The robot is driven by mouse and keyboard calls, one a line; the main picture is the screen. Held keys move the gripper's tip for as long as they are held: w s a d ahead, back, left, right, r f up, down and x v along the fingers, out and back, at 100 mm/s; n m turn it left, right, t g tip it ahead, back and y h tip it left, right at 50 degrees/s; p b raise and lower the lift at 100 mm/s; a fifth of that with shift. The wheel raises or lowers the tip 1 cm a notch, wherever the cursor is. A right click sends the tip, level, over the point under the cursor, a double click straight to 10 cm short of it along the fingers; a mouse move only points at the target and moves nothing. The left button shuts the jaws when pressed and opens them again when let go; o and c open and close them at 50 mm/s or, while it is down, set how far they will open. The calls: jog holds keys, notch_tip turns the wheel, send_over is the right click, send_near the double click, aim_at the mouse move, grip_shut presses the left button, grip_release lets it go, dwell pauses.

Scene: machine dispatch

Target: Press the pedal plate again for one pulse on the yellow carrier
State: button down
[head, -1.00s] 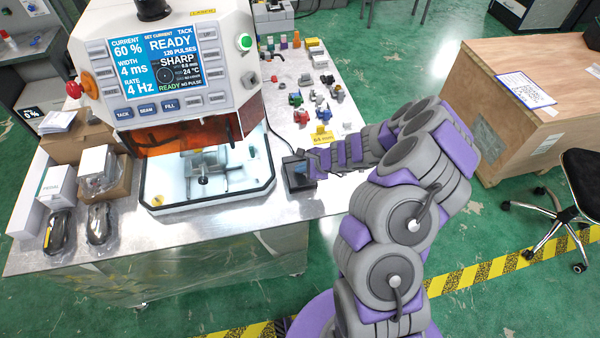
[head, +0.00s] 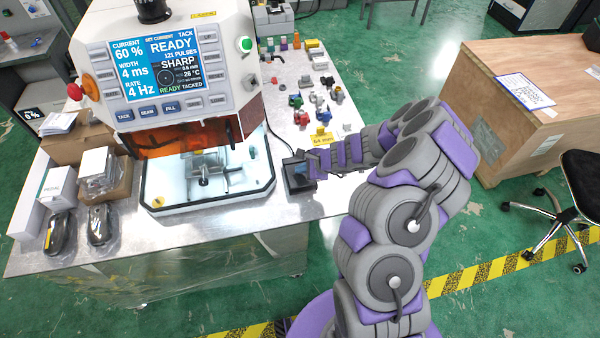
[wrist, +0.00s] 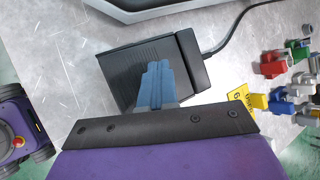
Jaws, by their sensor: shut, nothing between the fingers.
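The black pedal plate (head: 297,181) lies on the metal table to the right of the welding machine, with a cable running from it. In the wrist view the ribbed pedal plate (wrist: 122,68) is under my fingertips. My gripper (wrist: 157,68) is shut and empty, its blue fingers over the plate; whether they touch it I cannot tell. In the head view my gripper (head: 308,164) reaches in from the right. The machine screen (head: 167,68) shows READY, 60 %, 4 ms, 4 Hz, about 121 pulses and TACKED. I cannot make out a yellow carrier in the lit chamber (head: 205,178).
A yellow sign (head: 321,138) stands just behind the pedal, and several small coloured parts (head: 300,101) lie beyond it. A wooden crate (head: 520,100) stands on the right.

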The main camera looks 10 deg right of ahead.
jog(key=shift+r+p, duration=0.3)
jog(key=shift+r, duration=0.25)
jog(key=shift+r, duration=0.15)
jog(key=r+p, duration=0.2)
jog(key=r, duration=0.1)
jog(key=r+p, duration=0.1)
jog(key=p, duration=0.1)
jog(key=shift+w+r, duration=0.3)
jog(key=shift+r, duration=0.05)
dwell(0.4)
